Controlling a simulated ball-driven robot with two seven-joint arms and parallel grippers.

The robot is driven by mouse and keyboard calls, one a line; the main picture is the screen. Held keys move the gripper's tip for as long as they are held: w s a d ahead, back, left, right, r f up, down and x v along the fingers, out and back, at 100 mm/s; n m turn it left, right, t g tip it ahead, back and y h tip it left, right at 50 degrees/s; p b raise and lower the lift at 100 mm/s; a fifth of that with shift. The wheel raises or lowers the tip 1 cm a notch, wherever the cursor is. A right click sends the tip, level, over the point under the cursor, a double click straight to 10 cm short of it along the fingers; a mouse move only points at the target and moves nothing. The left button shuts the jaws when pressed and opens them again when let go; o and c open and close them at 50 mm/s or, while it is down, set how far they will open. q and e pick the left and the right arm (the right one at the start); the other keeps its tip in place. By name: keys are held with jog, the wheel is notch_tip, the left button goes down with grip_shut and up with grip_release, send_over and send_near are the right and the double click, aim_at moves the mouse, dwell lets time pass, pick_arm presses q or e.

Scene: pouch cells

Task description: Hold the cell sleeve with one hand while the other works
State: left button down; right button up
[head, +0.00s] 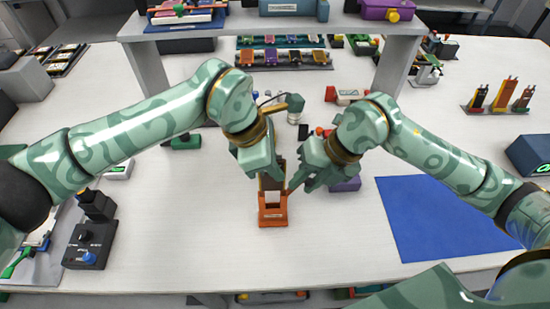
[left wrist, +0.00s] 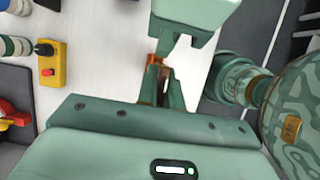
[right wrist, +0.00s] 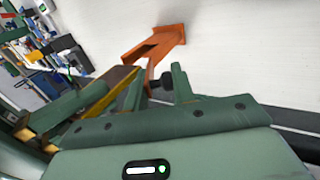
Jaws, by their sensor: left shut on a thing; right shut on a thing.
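The orange cell sleeve (head: 272,217) stands upright on the table in the head view, with a pale label on its foot. It also shows in the right wrist view (right wrist: 165,42). A brown flat piece (head: 268,183), perhaps the cell, rises at its top. My left gripper (head: 269,174) comes down from above and is shut on this piece; its fingers (left wrist: 161,80) hide most of it. My right gripper (head: 291,187) is beside the sleeve on the right and is shut on its orange upper part, between the fingers (right wrist: 155,82). The exact contact is partly hidden.
A blue mat (head: 440,215) lies at right. A purple block (head: 346,185) is close to my right gripper. A dark device with a blue knob (head: 90,243) stands at left. A grey shelf (head: 280,25) spans the back. Table around the sleeve's front is clear.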

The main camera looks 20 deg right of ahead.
aim_at(277, 190)
pick_arm(q)
jog(key=shift+f, duration=3.55)
jog(key=shift+s+a+f, duration=0.15)
jog(key=shift+a+f, duration=0.1)
jog(key=shift+f, duration=0.55)
jog(key=c, duration=1.6)
grip_release()
jog(key=shift+o, duration=0.6)
jog(key=d+v, duration=0.1)
jog(key=v, duration=1.2)
jog(key=shift+r, duration=0.3)
